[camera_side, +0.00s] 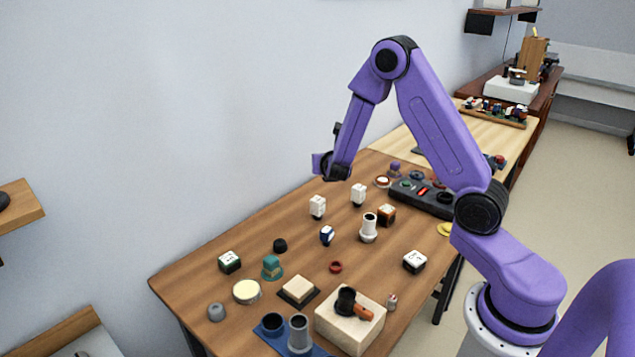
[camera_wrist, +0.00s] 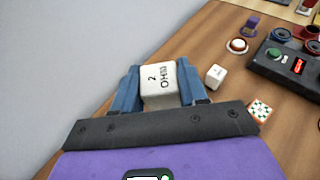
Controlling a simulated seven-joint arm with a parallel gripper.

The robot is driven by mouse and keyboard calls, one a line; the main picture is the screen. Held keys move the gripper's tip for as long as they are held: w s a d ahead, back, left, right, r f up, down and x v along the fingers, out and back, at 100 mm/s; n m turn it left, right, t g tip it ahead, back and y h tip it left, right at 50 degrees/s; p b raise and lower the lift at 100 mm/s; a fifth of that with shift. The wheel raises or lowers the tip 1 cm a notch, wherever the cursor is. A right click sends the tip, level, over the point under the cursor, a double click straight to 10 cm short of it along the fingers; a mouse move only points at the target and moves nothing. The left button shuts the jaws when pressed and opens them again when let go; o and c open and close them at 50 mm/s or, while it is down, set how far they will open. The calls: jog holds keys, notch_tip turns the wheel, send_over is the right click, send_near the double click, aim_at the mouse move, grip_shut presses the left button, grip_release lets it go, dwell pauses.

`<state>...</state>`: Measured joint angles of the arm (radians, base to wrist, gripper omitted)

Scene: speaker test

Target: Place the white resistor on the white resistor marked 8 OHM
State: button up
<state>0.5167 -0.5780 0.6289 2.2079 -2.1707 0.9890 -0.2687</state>
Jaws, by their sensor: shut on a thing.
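My gripper (camera_wrist: 158,92) is shut on a white resistor (camera_wrist: 158,78) in the wrist view, its blue fingers on either side. The label on its face reads 2 OHM. In the side view my gripper (camera_side: 330,167) is above the table by the wall; I cannot make out the held resistor there. A white block (camera_side: 358,195) stands on the table, and in the wrist view it (camera_wrist: 215,76) is right of the held resistor. Another white block (camera_side: 318,206) shows below my gripper in the side view. No 8 OHM marking is readable.
A dark control box (camera_side: 428,197) with buttons and a red display lies to the right. A white cylinder (camera_side: 369,228), a brown cube (camera_side: 386,215) and a blue-and-white block (camera_side: 327,235) stand nearby. Several small parts crowd the near table; the wall borders its left.

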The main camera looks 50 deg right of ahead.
jog(key=shift+w+d+f, duration=0.3)
jog(key=shift+w+f, duration=0.55)
jog(key=shift+f, duration=0.7)
jog(key=shift+w+d+f, duration=0.25)
jog(key=shift+w+f, duration=0.55)
jog(key=shift+f, duration=0.7)
jog(key=shift+w+d+f, duration=0.3)
jog(key=shift+w+f, duration=0.55)
jog(key=shift+f, duration=0.7)
jog(key=shift+f, duration=0.15)
jog(key=o, duration=1.1)
